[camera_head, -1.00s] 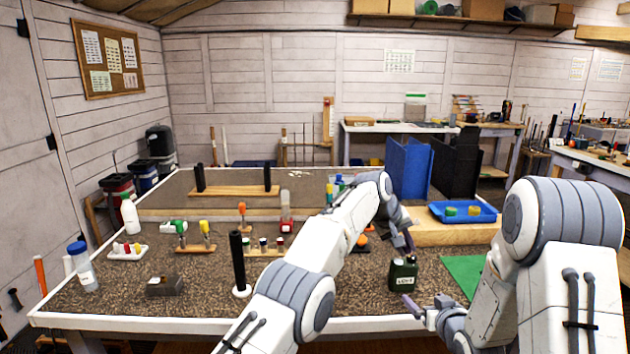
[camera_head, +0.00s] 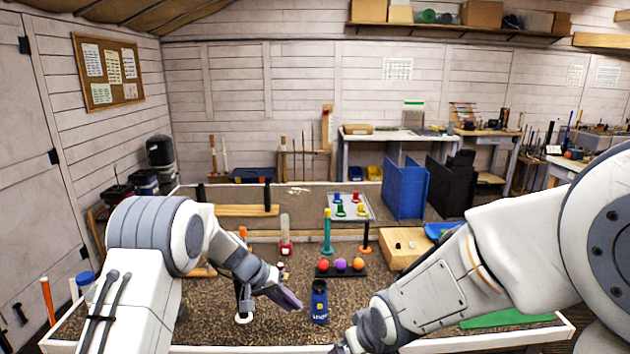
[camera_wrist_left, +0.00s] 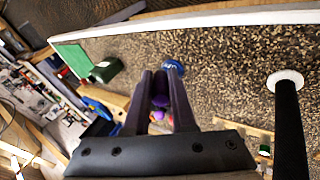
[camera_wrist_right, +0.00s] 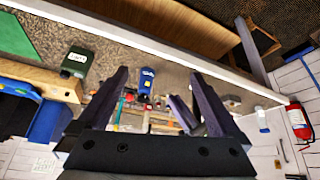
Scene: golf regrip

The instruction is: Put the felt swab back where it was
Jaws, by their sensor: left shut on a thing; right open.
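My left gripper (camera_head: 290,299) is beside a blue bottle with a white label (camera_head: 319,303), to its left. The bottle top (camera_wrist_left: 173,67) shows just past the fingertips. My right gripper (camera_wrist_right: 160,72) is open and empty; the bottle (camera_wrist_right: 146,80) shows beyond its fingers. In the head view it is mostly cut off at the bottom edge.
A black post on a white base (camera_wrist_left: 287,115) stands near my left gripper. A black tray (camera_head: 340,273) with red, purple and orange balls lies behind the bottle. A dark green can (camera_wrist_right: 76,62) stands nearby, hidden in the head view by my right arm.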

